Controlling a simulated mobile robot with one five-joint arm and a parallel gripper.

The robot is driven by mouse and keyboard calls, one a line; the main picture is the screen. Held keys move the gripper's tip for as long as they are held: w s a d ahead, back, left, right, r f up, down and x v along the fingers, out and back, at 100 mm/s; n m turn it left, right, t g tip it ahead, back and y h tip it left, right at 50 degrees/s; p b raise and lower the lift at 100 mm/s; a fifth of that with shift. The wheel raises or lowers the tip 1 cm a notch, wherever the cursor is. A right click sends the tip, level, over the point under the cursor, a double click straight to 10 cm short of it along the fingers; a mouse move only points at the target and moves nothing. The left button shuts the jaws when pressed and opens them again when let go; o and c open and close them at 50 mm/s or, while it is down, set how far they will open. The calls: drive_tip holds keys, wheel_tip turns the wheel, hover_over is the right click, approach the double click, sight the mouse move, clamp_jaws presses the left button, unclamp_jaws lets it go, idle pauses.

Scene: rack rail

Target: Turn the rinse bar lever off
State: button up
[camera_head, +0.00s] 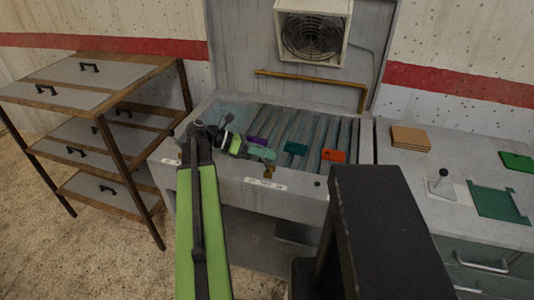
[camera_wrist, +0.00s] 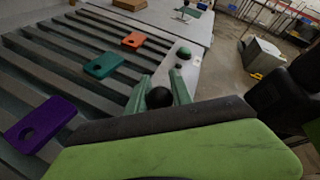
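The rinse bar lever shows in the wrist view as a round black knob (camera_wrist: 159,97) between my fingers. In the head view a small brass fitting (camera_head: 268,172) shows at the tank's front edge, just below my gripper; the knob itself is hidden there. My gripper (camera_head: 266,153) has green fingers and reaches over the tank's front left. In the wrist view my gripper (camera_wrist: 159,92) has its fingers apart, one on each side of the knob. I cannot tell whether they touch it. A brass pipe (camera_head: 310,75) runs along the tank's back panel.
Purple (camera_wrist: 40,122), teal (camera_wrist: 103,65) and orange (camera_wrist: 133,40) tags lie on the tank's slatted rack (camera_wrist: 75,50).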

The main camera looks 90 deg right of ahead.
drive_tip(key=o, duration=0.4)
drive_tip(key=p+v, duration=0.6)
drive_tip(key=v, duration=1.1)
drive_tip(key=shift+w+r, duration=0.1)
drive_tip(key=shift+w, duration=0.05)
